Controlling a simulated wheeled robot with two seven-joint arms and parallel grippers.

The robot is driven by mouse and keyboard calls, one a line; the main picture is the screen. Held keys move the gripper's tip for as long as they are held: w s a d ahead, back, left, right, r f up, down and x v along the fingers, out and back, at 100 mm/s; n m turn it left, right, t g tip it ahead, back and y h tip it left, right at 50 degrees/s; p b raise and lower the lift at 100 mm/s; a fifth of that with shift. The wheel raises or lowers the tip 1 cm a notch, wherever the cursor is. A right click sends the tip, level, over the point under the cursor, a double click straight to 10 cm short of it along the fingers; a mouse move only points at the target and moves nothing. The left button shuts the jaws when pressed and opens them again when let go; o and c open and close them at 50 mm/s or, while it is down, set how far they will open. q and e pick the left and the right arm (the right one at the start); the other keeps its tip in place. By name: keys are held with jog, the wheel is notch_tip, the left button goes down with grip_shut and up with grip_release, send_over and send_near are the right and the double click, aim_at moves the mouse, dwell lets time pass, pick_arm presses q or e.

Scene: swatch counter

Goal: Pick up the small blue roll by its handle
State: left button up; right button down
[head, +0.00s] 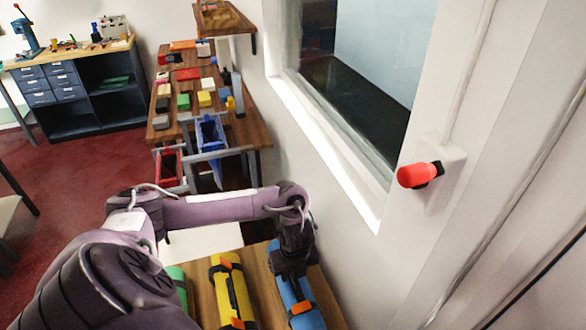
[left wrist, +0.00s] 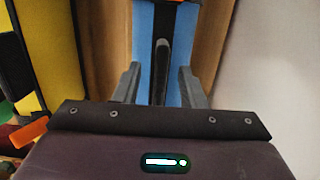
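The blue roll (head: 303,308) lies on the wooden counter, with an orange tag on it. In the left wrist view the blue roll (left wrist: 144,38) runs up the picture, with a dark strap and a dark handle (left wrist: 161,65) along its middle. My left gripper (head: 293,270) is over the far part of the roll and hides it there. In the left wrist view its two fingers (left wrist: 159,75) stand apart, one on each side of the handle, with gaps between. Whether the fingertips touch the roll I cannot tell. My right gripper is not in view.
A yellow roll (head: 235,299) and a green roll (head: 177,279) lie left of the blue one. The wall and a window (head: 350,80) are close on the right, with a red knob (head: 417,175). A table with colored blocks (head: 190,75) stands farther back.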

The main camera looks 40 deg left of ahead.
pick_arm(q)
jog(key=shift+f, duration=0.1)
jog(key=c, duration=0.7)
grip_shut()
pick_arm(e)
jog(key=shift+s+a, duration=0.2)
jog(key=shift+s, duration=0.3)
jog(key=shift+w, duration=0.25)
